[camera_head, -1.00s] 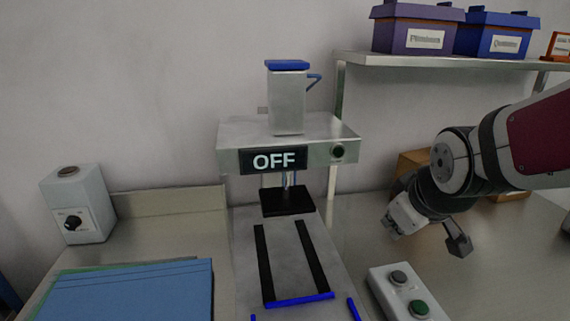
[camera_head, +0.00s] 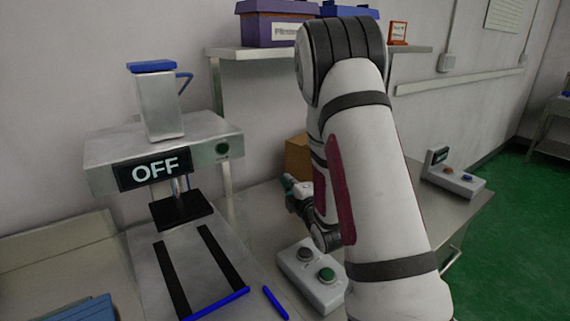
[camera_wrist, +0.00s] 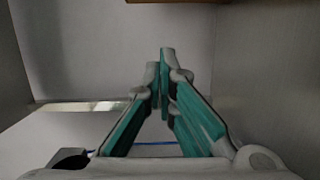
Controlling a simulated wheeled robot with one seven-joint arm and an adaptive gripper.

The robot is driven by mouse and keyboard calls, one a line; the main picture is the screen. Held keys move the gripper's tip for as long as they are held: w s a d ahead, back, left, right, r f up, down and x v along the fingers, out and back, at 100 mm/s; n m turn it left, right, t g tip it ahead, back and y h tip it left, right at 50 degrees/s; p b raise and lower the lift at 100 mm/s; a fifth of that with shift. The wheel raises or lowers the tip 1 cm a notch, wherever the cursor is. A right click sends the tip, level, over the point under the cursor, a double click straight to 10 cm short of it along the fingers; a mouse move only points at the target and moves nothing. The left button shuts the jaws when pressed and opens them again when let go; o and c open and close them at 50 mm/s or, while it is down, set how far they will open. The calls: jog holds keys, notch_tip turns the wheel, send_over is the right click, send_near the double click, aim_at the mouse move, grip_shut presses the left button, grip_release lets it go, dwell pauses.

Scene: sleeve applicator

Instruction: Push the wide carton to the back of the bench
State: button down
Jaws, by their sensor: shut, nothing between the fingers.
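A brown carton (camera_head: 297,158) sits at the back of the bench, below the wall shelf. My arm covers its right part, so its full width is hidden. My gripper (camera_head: 290,181) is low over the bench in front of the carton. In the wrist view my gripper (camera_wrist: 161,66) has its teal fingers closed together with nothing between them. A brown edge shows at the top of the wrist view, ahead of the fingertips; I cannot tell for sure that it is the carton, or whether anything touches.
The applicator (camera_head: 160,155) with an OFF display stands left. A button box (camera_head: 312,274) is in front of my gripper, and another control box (camera_head: 452,178) is at the right end of the bench (camera_head: 262,205). The shelf (camera_head: 277,52) holds bins above.

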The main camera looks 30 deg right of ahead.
send_near(288, 156)
jog(key=w+a, duration=0.5)
jog(key=shift+w+d, duration=0.15)
jog(key=shift+d, duration=0.95)
jog(key=shift+w+d, duration=0.15)
jog(key=shift+d, duration=0.95)
jog(key=shift+d+b, duration=0.9)
jog(key=shift+d, duration=0.15)
jog(key=shift+a, duration=0.1)
